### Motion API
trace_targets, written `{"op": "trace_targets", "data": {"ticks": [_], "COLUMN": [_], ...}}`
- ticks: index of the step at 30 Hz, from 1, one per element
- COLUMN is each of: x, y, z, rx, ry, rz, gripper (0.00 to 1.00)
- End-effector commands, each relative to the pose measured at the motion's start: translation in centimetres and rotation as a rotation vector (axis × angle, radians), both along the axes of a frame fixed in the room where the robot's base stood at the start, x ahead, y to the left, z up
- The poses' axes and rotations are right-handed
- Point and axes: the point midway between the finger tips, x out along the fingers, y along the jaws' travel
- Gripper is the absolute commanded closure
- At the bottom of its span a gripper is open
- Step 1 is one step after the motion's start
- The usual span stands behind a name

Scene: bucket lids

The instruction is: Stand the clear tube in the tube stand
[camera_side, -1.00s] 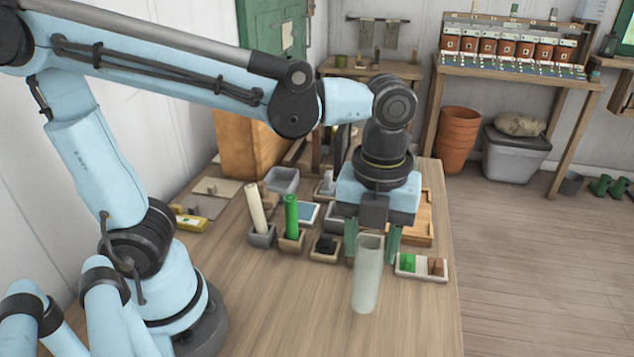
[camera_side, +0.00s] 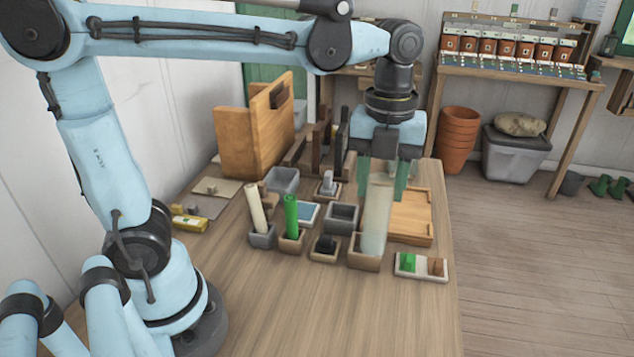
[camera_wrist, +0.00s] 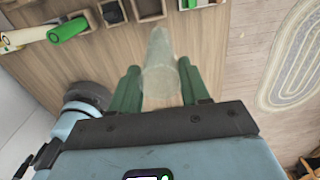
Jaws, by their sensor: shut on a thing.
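The clear tube (camera_side: 377,215) is upright with a slight tilt, pale and see-through. My gripper (camera_side: 382,180) is shut around its upper part; the green fingers stand on either side of it. In the wrist view the tube (camera_wrist: 160,68) lies between the fingers of my gripper (camera_wrist: 160,90). In the side view the tube's lower end overlaps a small square holder (camera_side: 357,262), which looks like the tube stand. I cannot tell whether the end is inside that holder or above and in front of it.
To the left stand holders with a cream tube (camera_side: 256,209), a green tube (camera_side: 291,214) and a black piece (camera_side: 325,243). An empty square holder (camera_side: 342,218) is behind. The front of the table is clear.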

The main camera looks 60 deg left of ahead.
Motion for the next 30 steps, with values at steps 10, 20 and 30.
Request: {"op": "trace_targets", "data": {"ticks": [10,20,30], "x": [3.0,3.0,3.0], "y": [4.8,4.8,4.8], "z": [1.5,1.4,-1.4], "rx": [0.000,0.000,0.000], "ry": [0.000,0.000,0.000], "rz": [0.014,0.013,0.013], "gripper": [0.93,0.93,0.93]}}
